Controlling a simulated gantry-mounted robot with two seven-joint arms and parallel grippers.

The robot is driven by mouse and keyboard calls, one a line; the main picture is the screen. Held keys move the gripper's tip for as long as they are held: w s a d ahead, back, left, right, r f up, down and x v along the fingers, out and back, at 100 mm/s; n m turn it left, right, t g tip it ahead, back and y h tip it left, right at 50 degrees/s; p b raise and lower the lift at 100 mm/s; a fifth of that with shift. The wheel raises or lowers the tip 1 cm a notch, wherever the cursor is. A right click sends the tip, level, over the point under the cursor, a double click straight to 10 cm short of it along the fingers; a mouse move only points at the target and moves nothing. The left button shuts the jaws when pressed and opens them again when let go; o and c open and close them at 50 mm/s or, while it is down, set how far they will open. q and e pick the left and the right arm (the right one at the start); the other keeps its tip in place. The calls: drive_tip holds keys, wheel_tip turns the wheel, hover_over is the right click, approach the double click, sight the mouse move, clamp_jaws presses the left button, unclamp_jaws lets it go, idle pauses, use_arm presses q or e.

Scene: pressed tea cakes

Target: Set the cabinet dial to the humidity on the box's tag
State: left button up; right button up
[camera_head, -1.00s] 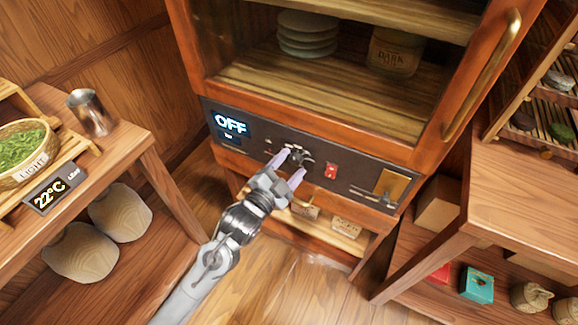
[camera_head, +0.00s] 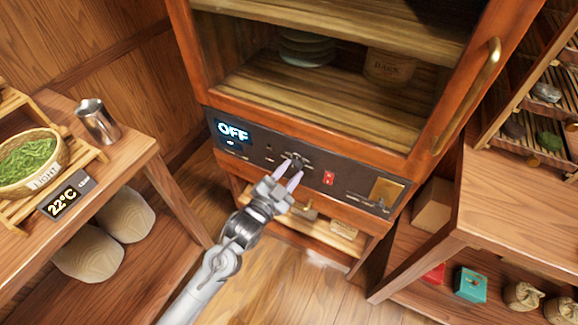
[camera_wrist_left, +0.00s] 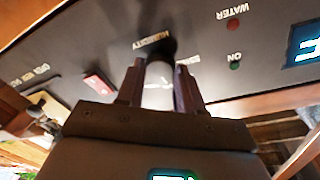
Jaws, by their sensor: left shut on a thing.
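The cabinet (camera_head: 300,118) has a dark control panel (camera_head: 262,148) with a display (camera_head: 232,131) reading "OFF". The black dial (camera_head: 297,158) is on this panel; in the left wrist view the dial (camera_wrist_left: 156,48) sits beside the word "HUMIDITY". My left gripper (camera_head: 288,178) is at the panel, its two fingers shut on the dial from either side. The fingers hide part of the dial, and its pointer setting cannot be read. No box tag with a readable humidity is in view. My right gripper is not in view.
A red switch (camera_head: 328,178) and a brass plate (camera_head: 386,192) are right of the dial. "WATER" and "ON" lamps show in the left wrist view. A left table holds a tea basket (camera_head: 30,165) and a "22°C" sign (camera_head: 66,194). A right shelf holds a teal box (camera_head: 470,284).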

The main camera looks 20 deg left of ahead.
use_arm(q)
drive_tip(key=n+p, duration=0.6)
drive_tip(key=p, duration=0.1)
drive_tip(key=shift+d+r+n+t, duration=0.1)
drive_tip(key=shift+r+n+t, duration=0.05)
drive_tip(key=shift+n+t, duration=0.25)
drive_tip(key=n+p, duration=0.3)
drive_tip(key=shift+n+y, duration=0.3)
drive_tip(key=shift+y, duration=0.1)
drive_tip(key=n, duration=0.1)
drive_tip(key=n+p, duration=0.1)
drive_tip(key=shift+d+f+n+p, duration=0.1)
drive_tip(key=shift+f+n+p, duration=0.1)
drive_tip(key=shift+n+p, duration=0.15)
drive_tip(key=shift+n, duration=0.35)
drive_tip(key=shift+f+y, duration=0.1)
drive_tip(key=shift+y, duration=0.2)
drive_tip(key=o, duration=1)
drive_tip(key=shift+o, duration=0.2)
drive_tip(key=shift+s, duration=0.1)
